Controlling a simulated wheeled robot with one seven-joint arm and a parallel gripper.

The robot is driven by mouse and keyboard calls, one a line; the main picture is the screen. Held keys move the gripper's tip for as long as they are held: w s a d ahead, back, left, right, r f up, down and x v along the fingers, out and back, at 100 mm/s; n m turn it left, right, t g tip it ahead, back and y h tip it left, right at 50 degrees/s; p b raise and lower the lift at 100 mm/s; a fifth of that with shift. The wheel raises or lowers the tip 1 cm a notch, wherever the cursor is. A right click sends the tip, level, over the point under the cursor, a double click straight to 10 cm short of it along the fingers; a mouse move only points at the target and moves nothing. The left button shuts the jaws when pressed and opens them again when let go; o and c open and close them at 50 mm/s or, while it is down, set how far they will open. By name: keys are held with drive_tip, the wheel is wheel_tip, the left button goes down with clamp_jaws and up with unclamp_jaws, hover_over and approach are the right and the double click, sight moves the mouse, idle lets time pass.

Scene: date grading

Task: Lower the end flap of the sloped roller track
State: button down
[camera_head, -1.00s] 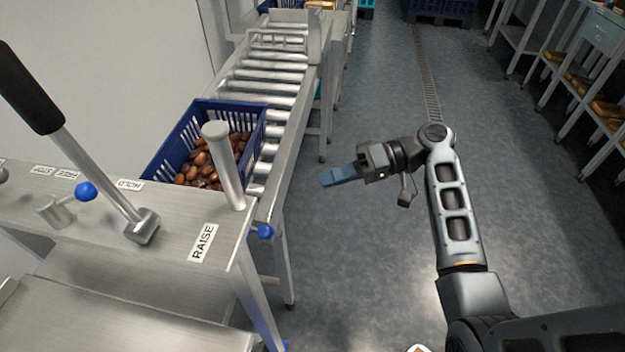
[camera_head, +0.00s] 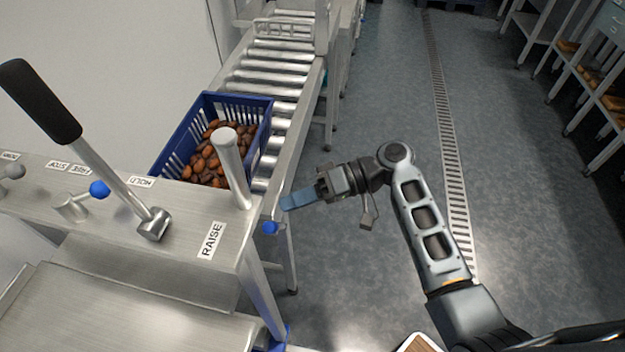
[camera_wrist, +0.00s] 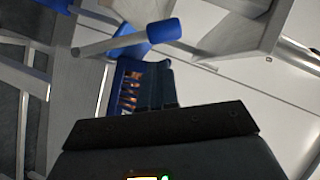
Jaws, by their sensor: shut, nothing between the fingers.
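The sloped roller track (camera_head: 279,77) runs away at the upper left, and a blue crate (camera_head: 262,118) of brown dates sits on its near end. I cannot clearly make out the end flap. A small blue knob (camera_head: 270,228) shows below the crate's near corner, beside the RAISE label. My gripper (camera_head: 285,203), with blue fingers, is shut and empty just right of the track's near end, slightly above and right of that knob. In the wrist view a blue-ended metal rod (camera_wrist: 163,30) lies ahead of my gripper, with the crate (camera_wrist: 118,72) beyond its fingers.
A metal bench (camera_head: 185,228) at left carries a black-handled lever (camera_head: 42,103), an upright metal post (camera_head: 230,165), another blue knob (camera_head: 99,188) and labels including RAISE (camera_head: 211,241). Shelving (camera_head: 575,75) stands at right. Open floor (camera_head: 385,90) with a drain strip lies between.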

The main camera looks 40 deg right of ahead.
drive_tip(key=shift+s+a+f, duration=0.25)
drive_tip(key=shift+a+f, duration=0.2)
drive_tip(key=shift+a, duration=0.3)
